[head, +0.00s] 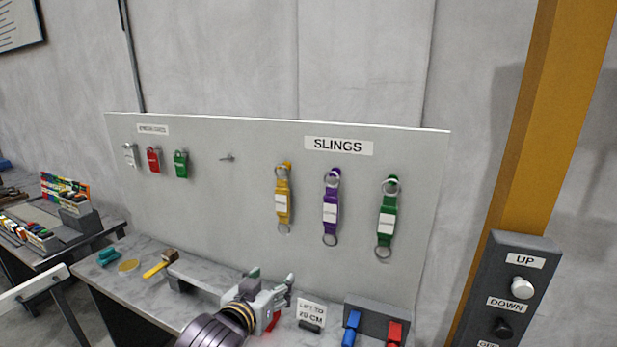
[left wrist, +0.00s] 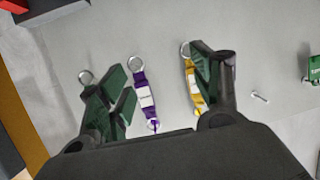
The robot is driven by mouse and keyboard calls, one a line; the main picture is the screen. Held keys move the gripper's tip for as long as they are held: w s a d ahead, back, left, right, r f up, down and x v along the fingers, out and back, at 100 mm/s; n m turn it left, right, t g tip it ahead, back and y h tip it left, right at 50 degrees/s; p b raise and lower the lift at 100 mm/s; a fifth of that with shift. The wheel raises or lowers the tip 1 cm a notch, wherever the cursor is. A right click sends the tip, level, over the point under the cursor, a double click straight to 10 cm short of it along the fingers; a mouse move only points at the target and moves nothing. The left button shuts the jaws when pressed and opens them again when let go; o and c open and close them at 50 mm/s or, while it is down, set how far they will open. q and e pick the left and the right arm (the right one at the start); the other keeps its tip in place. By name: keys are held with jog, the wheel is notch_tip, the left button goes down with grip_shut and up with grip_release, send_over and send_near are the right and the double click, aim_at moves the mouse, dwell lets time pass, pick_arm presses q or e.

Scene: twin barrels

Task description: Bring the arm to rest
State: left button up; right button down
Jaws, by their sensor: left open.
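My left gripper (head: 270,288) is in the lower middle of the head view, above the grey bench and in front of the pegboard. Its fingers are spread, with nothing seen between them. In the left wrist view the open gripper (left wrist: 160,82) faces the board. The purple sling (left wrist: 145,85) shows between the fingers, on the board behind them. The yellow sling (left wrist: 190,80) is partly hidden by the right finger. The left finger hides most of the green sling, whose ring (left wrist: 85,76) shows. My right gripper is not in view.
The board (head: 250,190) holds yellow (head: 282,195), purple (head: 330,207) and green (head: 387,215) slings, small tags and an empty peg (head: 228,157). A mallet (head: 160,264), a small sign (head: 311,312) and a blue-and-red-handled holder (head: 375,318) are on the bench. A button box (head: 510,285) stands right.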

pick_arm(q)
jog(key=s+a+f+g+y, duration=0.2)
jog(key=s+a+f+g, duration=0.4)
jog(key=s+f, duration=0.55)
jog(key=s+a+f+g+y, duration=0.1)
jog(key=s+a+f+g, duration=0.3)
jog(key=s+a+f, duration=0.75)
jog(key=s+d+f+g, duration=0.1)
jog(key=d+f, duration=0.2)
jog(key=f, duration=3.5)
jog(key=s+a+f, duration=0.1)
jog(key=s+f, duration=0.8)
jog(key=s, duration=0.2)
jog(key=s+a+f+g, duration=0.1)
jog(key=s+a+f, duration=0.1)
jog(key=s+f, duration=0.7)
jog(key=shift+s+a+g+y, duration=0.25)
jog(key=shift+s+g+y, duration=0.05)
jog(key=shift+s, duration=0.55)
